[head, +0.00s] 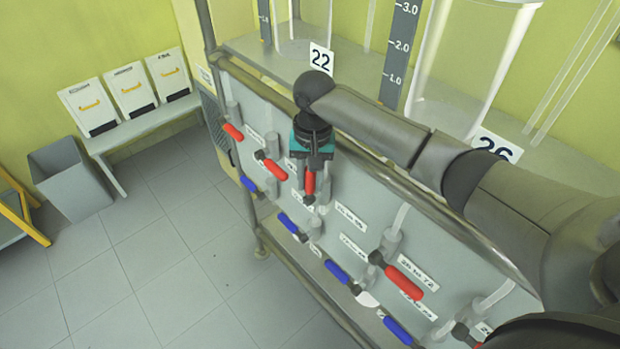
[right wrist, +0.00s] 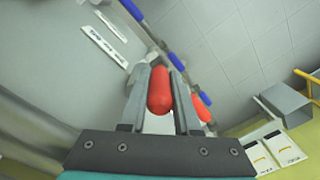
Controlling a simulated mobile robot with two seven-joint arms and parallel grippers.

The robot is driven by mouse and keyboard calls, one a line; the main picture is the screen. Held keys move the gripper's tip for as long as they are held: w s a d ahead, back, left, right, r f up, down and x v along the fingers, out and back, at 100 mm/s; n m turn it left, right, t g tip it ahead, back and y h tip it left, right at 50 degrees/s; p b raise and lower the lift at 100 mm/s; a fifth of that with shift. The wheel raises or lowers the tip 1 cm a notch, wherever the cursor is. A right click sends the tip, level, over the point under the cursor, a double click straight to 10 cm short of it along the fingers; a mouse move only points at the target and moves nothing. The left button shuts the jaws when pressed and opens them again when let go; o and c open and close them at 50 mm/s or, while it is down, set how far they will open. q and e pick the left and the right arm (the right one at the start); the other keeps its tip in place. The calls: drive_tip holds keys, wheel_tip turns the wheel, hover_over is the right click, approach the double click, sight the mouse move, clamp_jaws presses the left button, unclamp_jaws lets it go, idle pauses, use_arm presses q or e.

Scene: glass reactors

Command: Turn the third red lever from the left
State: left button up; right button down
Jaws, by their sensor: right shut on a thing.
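The third red lever from the left (head: 310,184) is on the grey panel, below the number 22 tag. It points roughly up and down in the head view, while the other red levers lie slanted. My right gripper (head: 313,172) reaches it from above and is shut on it. In the right wrist view the red lever (right wrist: 159,90) sits between the two grey fingers (right wrist: 159,97). The gripper body hides part of the lever and its label in the head view. My left gripper is not in view.
Other red levers flank it: the second (head: 274,169) close at left, the fourth (head: 404,283) farther right. Blue levers (head: 289,223) line the row below. A pipe rail (head: 400,187) runs along the panel's top. Glass vessels (head: 465,60) stand behind.

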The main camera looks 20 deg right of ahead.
idle(0.8)
drive_tip(key=shift+s+d+f+t+y, duration=0.3)
drive_tip(key=shift+s+t, duration=0.3)
drive_tip(key=shift+t, duration=0.45)
drive_tip(key=shift+s+d+f+t+y, duration=0.15)
drive_tip(key=shift+s+t+y, duration=0.4)
drive_tip(key=shift+t, duration=0.55)
drive_tip(key=shift+s+d+f+t+y, duration=0.25)
drive_tip(key=shift+s+t, duration=0.45)
drive_tip(key=shift+t, duration=0.35)
